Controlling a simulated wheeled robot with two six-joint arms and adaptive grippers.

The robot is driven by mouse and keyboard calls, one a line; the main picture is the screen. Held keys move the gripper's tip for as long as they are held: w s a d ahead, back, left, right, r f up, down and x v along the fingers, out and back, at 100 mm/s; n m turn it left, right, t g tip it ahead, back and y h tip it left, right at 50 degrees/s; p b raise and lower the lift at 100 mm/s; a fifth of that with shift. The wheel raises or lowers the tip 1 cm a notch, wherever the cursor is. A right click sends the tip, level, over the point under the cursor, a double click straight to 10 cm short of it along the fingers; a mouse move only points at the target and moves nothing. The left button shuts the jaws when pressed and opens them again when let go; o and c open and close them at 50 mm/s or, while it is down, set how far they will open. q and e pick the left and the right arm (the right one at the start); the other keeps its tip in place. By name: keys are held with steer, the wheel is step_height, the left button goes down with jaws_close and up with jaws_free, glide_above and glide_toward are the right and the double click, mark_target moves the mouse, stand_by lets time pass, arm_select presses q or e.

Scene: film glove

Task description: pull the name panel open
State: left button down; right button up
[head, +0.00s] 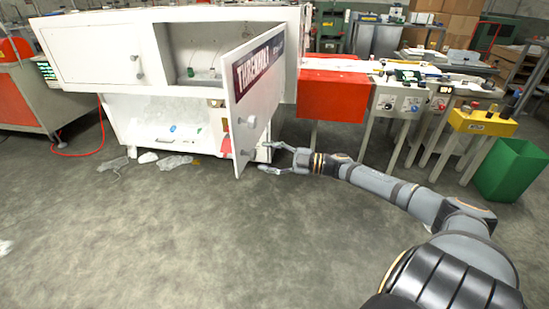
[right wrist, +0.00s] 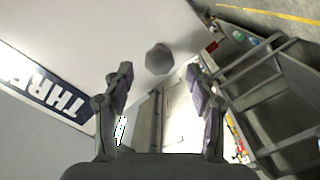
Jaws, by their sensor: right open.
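The name panel (head: 258,98) is a white door with a dark sign reading roughly "THREMALA", and it stands swung out from the white machine cabinet (head: 180,18). Two knobs show low on its face, the upper one (head: 250,121) near the middle. My right gripper (head: 268,158) is open and empty, close to the panel's lower right side. In the right wrist view the panel (right wrist: 75,35) fills the upper left, and a grey knob (right wrist: 160,59) shows beyond and between the open fingertips (right wrist: 159,78). I cannot tell whether a finger touches the panel. My left gripper is not in view.
The cabinet compartment (head: 205,55) behind the panel is exposed. A red box (head: 333,95) and a line of control stands (head: 398,103) are to the right, with a green bin (head: 510,170). Plastic scraps (head: 173,161) lie on the floor.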

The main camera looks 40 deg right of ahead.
steer(key=shift+v, duration=1.25)
